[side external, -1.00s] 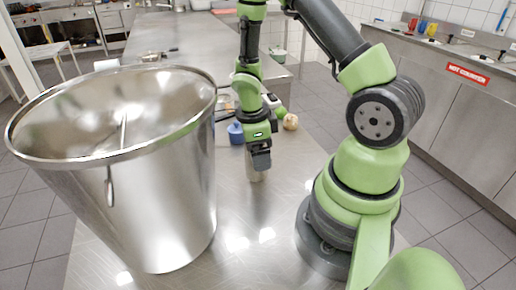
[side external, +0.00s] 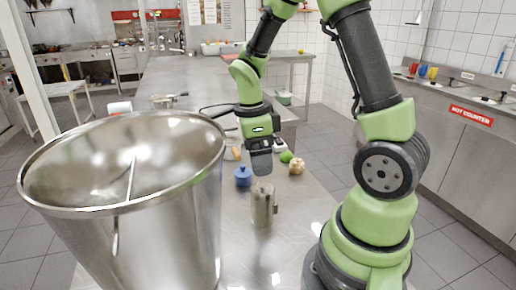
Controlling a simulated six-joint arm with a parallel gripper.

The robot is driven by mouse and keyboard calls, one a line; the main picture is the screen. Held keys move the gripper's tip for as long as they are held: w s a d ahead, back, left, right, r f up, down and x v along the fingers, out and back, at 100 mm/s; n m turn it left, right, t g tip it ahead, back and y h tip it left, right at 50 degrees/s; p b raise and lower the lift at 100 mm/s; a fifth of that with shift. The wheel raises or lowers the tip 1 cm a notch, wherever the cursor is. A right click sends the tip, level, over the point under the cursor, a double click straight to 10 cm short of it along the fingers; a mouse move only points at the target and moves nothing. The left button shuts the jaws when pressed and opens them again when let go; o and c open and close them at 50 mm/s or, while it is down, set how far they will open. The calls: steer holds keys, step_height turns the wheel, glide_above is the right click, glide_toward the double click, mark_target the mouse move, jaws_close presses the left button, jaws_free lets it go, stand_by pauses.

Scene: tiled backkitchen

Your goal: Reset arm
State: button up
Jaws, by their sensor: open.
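My gripper (side external: 261,162) hangs pointing down at the end of my green and black arm, in the middle of the side external view. It is open, though its fingers are small and dark here. Just below it a metal cup or jug (side external: 264,204) stands upright on the steel table (side external: 285,240), apart from the fingers. Nothing is seen between the fingers.
A large steel pot (side external: 165,245) fills the left foreground. A small blue pot (side external: 243,177), a green fruit (side external: 286,156) and a round tan item (side external: 296,166) sit near my gripper. A counter with colored cups (side external: 432,73) runs along the right.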

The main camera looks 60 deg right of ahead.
steer(key=shift+r, duration=0.65)
steer(key=shift+d+r, duration=0.1)
steer(key=shift+r, duration=0.15)
steer(key=s+a+r+n+t+y, duration=0.1)
steer(key=s+a+r+n+t, duration=0.3)
steer(key=n, duration=0.8)
steer(key=s+a+r+n+t+y, duration=0.1)
steer(key=s+a+r+n+t, duration=0.3)
steer(key=a+r+n, duration=0.3)
step_height(320, 180, up, 2)
steer(key=n, duration=0.5)
steer(key=shift+a+r+y, duration=0.15)
steer(key=shift+a+y, duration=0.05)
steer(key=shift+y, duration=0.1)
